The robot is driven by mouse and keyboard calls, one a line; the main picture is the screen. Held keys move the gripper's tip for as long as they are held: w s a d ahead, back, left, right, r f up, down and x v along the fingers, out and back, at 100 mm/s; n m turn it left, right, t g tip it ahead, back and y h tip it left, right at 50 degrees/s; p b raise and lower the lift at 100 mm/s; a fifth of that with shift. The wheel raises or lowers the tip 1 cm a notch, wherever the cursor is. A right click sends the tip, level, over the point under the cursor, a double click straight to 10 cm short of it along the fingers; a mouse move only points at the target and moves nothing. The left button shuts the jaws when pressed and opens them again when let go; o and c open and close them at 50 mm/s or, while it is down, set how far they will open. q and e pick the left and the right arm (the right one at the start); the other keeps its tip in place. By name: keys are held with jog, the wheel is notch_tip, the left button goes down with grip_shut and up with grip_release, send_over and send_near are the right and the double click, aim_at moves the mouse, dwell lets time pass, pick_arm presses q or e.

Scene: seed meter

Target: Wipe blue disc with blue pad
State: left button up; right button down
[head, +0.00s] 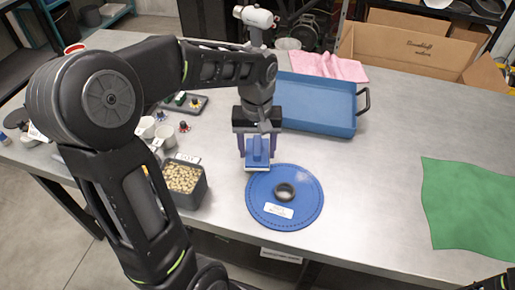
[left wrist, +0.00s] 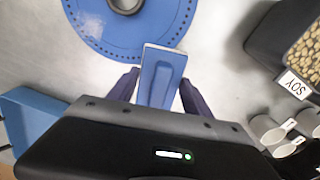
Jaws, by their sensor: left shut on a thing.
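The blue disc (head: 259,213) lies flat on the grey table near its front edge. It has a dark ring at its centre, a white label and small holes along its rim. It also shows at the top of the left wrist view (left wrist: 91,30). My left gripper (head: 257,158) is shut on the blue pad (head: 257,148), which has a pale lower edge. The pad (left wrist: 160,75) sits between the fingers in the left wrist view, at the disc's rim. I cannot tell whether the pad touches the disc. My right gripper is not clearly visible.
A blue tray (head: 318,107) stands behind the disc, with a pink cloth (head: 328,66) beyond it. A bin of beans (head: 187,187) labelled SOY stands left of the disc, near white scoops. A green cloth (head: 467,205) lies at right. Table between disc and green cloth is clear.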

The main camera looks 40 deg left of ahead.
aim_at(258, 145)
pick_arm(q)
jog(key=shift+r+p, duration=1.15)
jog(key=shift+r, duration=0.85)
jog(key=shift+r+p, duration=1.2)
jog(key=shift+r, duration=0.35)
jog(key=shift+f, duration=0.15)
